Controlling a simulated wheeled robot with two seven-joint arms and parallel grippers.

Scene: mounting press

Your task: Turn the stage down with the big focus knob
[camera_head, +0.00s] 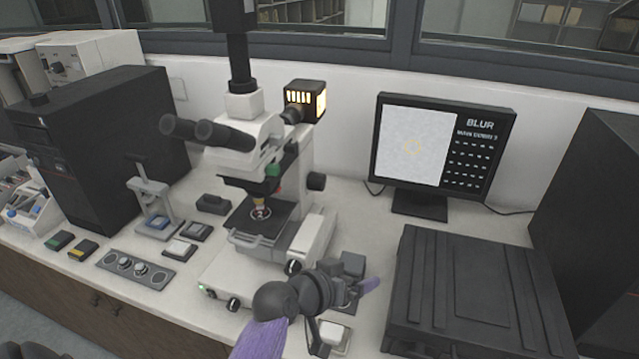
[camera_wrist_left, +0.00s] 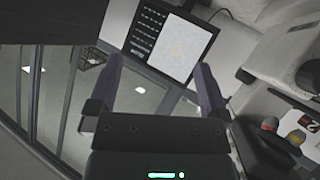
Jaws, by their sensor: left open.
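The white microscope (camera_head: 262,165) stands upright mid-bench, its dark stage (camera_head: 262,222) carrying a small sample under the objectives. A black focus knob (camera_head: 293,267) shows low on the side of its stand. My right gripper is not in view.
The monitor (camera_head: 440,150) reads "BLUR" and shows a pale picture. A ribbed black case (camera_head: 470,290) stands on the right. A lever press (camera_head: 152,195), a control strip (camera_head: 136,268) and small blocks are left of the microscope. Some bare bench lies before the monitor.

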